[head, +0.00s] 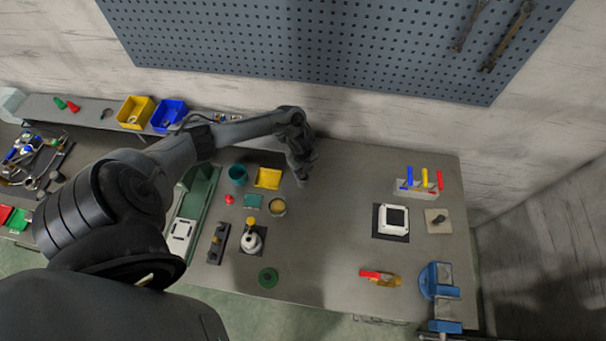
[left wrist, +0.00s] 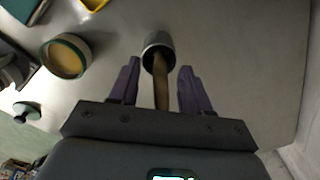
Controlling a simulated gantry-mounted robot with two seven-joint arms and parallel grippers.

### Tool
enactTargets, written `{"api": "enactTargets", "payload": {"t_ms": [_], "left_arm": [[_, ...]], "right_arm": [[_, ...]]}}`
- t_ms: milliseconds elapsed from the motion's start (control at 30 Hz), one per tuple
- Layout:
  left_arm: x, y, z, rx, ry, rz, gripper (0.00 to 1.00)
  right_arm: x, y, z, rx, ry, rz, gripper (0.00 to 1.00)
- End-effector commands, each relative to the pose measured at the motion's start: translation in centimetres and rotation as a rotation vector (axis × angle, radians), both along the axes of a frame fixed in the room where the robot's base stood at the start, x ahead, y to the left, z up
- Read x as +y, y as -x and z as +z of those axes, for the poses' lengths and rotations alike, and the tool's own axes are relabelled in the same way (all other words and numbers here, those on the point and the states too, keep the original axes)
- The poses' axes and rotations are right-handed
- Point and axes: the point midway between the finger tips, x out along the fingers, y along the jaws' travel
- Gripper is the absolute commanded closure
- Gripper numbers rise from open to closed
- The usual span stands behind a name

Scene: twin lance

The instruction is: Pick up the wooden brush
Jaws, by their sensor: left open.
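In the left wrist view, a slim brown wooden handle, which looks like the wooden brush (left wrist: 161,92), extends from a grey metal cylinder (left wrist: 158,42). I cannot tell whether the cylinder is part of the brush or a cup around it. My left gripper (left wrist: 158,88) is open, with its two purple fingers on either side of the handle and gaps on both sides. In the head view my left gripper (head: 302,178) is over the back middle of the bench, and the brush is hidden there by the gripper and arm. My right gripper is not in view.
A round tin with tan contents (head: 277,207) stands close by, with a yellow tray (head: 268,178) and a teal cup (head: 238,174) farther left. A white-topped bottle (head: 251,240) is nearer the front. The bench (head: 335,225) is clear to the right of the gripper.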

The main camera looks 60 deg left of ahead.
Motion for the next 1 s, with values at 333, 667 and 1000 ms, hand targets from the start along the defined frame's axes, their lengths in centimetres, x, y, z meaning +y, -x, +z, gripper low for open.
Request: {"api": "enactTargets", "payload": {"t_ms": [333, 667, 1000], "left_arm": [[0.0, 0.0, 0.0, 0.000, 0.000, 0.000, 0.86], [0.0, 0.0, 0.1, 0.000, 0.000, 0.000, 1.00], [0.1, -0.1, 2.5, -0.003, -0.001, -0.002, 1.00]], "right_arm": [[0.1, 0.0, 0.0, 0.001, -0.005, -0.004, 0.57], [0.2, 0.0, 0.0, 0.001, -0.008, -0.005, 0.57], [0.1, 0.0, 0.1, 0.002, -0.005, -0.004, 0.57]]}}
